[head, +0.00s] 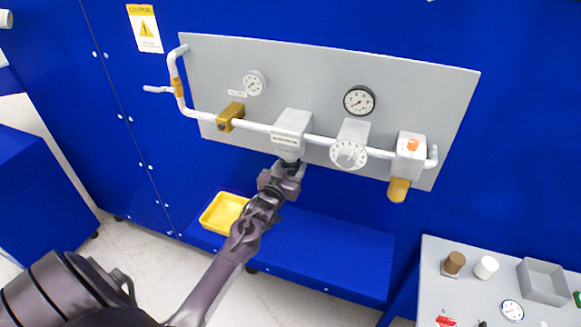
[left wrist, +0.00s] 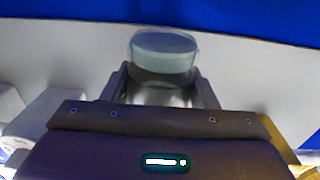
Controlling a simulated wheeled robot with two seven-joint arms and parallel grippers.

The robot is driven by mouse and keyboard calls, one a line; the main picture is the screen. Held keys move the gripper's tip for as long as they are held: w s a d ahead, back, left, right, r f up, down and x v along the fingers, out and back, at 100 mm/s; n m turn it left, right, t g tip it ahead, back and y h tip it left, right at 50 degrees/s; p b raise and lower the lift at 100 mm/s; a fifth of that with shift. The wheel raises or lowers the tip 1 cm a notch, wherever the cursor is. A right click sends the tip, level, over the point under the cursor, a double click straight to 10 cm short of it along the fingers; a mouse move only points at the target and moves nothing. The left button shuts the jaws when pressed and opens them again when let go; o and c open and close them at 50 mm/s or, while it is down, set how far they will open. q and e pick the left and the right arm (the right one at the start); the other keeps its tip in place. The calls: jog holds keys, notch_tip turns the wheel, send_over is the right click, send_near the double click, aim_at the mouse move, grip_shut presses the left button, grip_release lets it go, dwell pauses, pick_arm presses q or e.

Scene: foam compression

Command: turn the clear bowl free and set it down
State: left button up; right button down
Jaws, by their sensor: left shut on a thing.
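The clear bowl (left wrist: 163,60) shows in the left wrist view as a see-through cup between the fingers of my left gripper (left wrist: 163,92). In the head view, my left gripper (head: 287,165) reaches up from below, right under the grey-white housing (head: 292,128) in the middle of the pipe. It is shut on the bowl, which is mostly hidden there by the gripper. I cannot tell how far the bowl is turned in the housing. My right gripper is not in view.
A yellow tray (head: 207,219) lies on the blue ledge (head: 340,255) below the panel. Gauges, a white dial (head: 348,155) and a brass-coloured cup (head: 398,190) are along the pipe. A grey table (head: 440,262) at lower right carries caps, an open box (head: 543,282) and small parts.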

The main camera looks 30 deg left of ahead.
pick_arm(q)
jog(key=m+h+b, duration=0.1)
jog(key=h, duration=0.1)
jog(key=m+h+b, duration=0.1)
jog(key=m+h, duration=0.1)
jog(key=h, duration=0.1)
jog(key=shift+a+f+m+h, duration=0.15)
jog(key=shift+m+h, duration=0.15)
jog(key=m+h+b, duration=0.2)
jog(key=h, duration=0.1)
jog(key=shift+g+h+b, duration=0.3)
jog(key=shift+r+m, duration=0.2)
jog(key=shift+m, duration=0.1)
jog(key=shift+d+p, duration=0.2)
jog(key=shift+p, duration=0.2)
jog(key=shift+f, duration=0.15)
jog(key=shift+f+b, duration=1)
jog(key=shift+f, duration=0.2)
